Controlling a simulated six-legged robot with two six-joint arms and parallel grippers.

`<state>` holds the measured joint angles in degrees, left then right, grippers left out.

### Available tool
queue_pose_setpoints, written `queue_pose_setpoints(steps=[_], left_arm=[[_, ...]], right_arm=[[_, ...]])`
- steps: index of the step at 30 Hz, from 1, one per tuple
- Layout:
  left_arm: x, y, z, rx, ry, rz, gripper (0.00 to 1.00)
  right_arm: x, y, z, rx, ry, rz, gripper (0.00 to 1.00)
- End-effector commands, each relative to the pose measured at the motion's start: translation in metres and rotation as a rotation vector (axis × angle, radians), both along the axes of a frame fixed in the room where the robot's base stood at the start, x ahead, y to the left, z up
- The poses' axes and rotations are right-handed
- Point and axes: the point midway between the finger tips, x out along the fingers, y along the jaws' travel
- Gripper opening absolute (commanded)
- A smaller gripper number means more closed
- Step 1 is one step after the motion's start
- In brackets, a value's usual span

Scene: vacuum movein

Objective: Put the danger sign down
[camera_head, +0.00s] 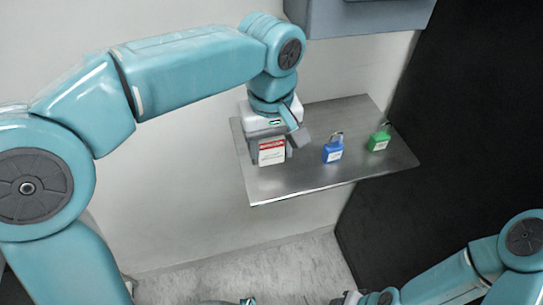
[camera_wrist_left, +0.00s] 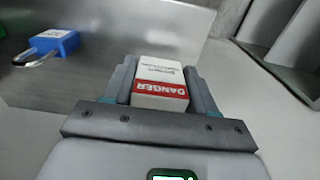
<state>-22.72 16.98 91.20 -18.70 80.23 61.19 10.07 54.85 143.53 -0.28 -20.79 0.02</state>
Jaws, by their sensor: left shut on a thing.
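The danger sign (camera_head: 271,152) is a small white block with a red band, at the left part of the metal shelf. My left gripper (camera_head: 270,150) is shut on it from above. In the left wrist view the sign (camera_wrist_left: 161,82) sits between the two fingers of the gripper (camera_wrist_left: 162,88), its red "DANGER" band toward the palm. The sign is at or just above the shelf surface; I cannot tell whether it touches. My right arm shows at the lower right of the head view, but its fingers cannot be made out clearly.
The metal shelf (camera_head: 300,187) also holds a blue padlock (camera_head: 333,152) and a green padlock (camera_head: 379,141), both right of the sign. The blue padlock shows in the left wrist view (camera_wrist_left: 55,42). A grey box (camera_head: 360,18) hangs on the wall above. The shelf's front strip is clear.

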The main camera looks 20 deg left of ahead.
Motion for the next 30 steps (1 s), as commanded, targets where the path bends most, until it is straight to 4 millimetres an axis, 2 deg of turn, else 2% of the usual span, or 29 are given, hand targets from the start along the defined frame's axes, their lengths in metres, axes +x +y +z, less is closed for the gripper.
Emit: queue_pose_setpoints(steps=[1,4,16,17,19,27,30], left_arm=[[0.0,0.0,-0.012,0.002,0.004,0.0,0.28],[0.001,0.0,-0.024,0.002,0.003,0.0,0.28],[0.002,0.0,-0.031,0.002,0.001,0.0,0.28],[0.002,0.0,-0.031,0.002,0.001,0.0,0.6],[0.002,0.0,-0.03,0.002,0.001,0.0,0.82],[0.002,0.0,-0.029,0.002,0.001,0.0,0.82],[0.002,0.0,-0.023,0.001,0.001,0.0,0.82]], right_arm=[[0.0,0.0,-0.003,0.0,0.0,0.0,0.43],[0.0,0.0,-0.005,0.0,0.0,0.0,0.43],[0.0,0.0,-0.007,0.0,0.0,0.0,0.43],[0.0,0.0,-0.007,0.0,0.0,0.0,0.43],[0.0,0.0,-0.006,0.0,0.0,0.0,0.43],[0.0,0.0,-0.006,0.0,0.0,0.0,0.43],[0.0,0.0,-0.003,0.0,0.0,0.0,0.43]])
